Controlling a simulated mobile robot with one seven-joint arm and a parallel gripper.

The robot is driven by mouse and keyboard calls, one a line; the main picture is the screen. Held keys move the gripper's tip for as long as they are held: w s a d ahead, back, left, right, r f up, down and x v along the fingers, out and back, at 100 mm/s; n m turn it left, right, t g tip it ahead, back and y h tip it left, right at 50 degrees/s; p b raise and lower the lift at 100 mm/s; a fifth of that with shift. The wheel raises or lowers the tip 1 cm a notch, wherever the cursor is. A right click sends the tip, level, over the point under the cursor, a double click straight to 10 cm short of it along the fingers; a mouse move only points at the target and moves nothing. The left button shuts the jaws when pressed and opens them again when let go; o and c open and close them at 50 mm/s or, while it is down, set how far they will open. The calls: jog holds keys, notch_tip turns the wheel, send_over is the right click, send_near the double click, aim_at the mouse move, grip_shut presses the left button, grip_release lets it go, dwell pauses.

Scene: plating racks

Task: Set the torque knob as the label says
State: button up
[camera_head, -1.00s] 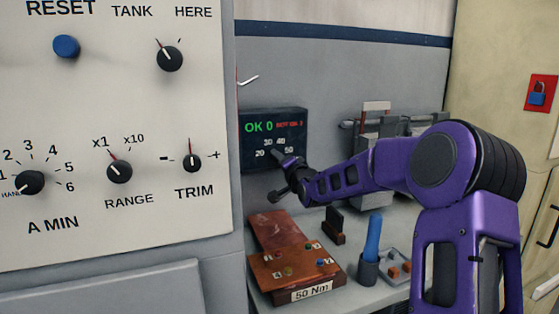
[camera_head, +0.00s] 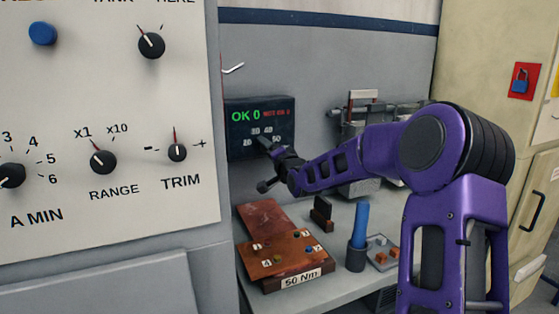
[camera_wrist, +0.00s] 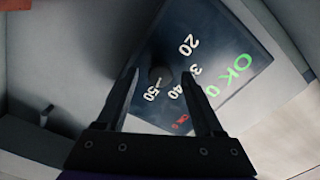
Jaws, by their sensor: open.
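The torque box (camera_head: 237,143) is a dark panel on the grey back wall, with a green "OK 0", small red text and a scale of 20, 30, 40, 50. Its torque knob (camera_wrist: 160,78) is a small dark round knob below the numbers; its pointer direction is too dark to tell. The label (camera_head: 302,278) on the front of the brown block reads "50 Nm". My gripper (camera_head: 268,165) is at the box's lower part. In the wrist view my gripper (camera_wrist: 160,76) is open, with one finger on each side of the knob; contact is not visible.
A brown block (camera_head: 265,216) with coloured, numbered spots lies on the bench below my gripper. A blue-handled tool (camera_head: 361,224) stands in a dark cup, beside a small tray (camera_head: 371,258). A large control panel (camera_head: 70,185) with other knobs stands close on the left.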

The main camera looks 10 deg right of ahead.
jog(key=s+d+p, duration=0.1)
jog(key=s+d, duration=0.2)
jog(key=s, duration=1.3)
jog(key=shift+s, duration=0.15)
jog(key=shift+d, duration=0.1)
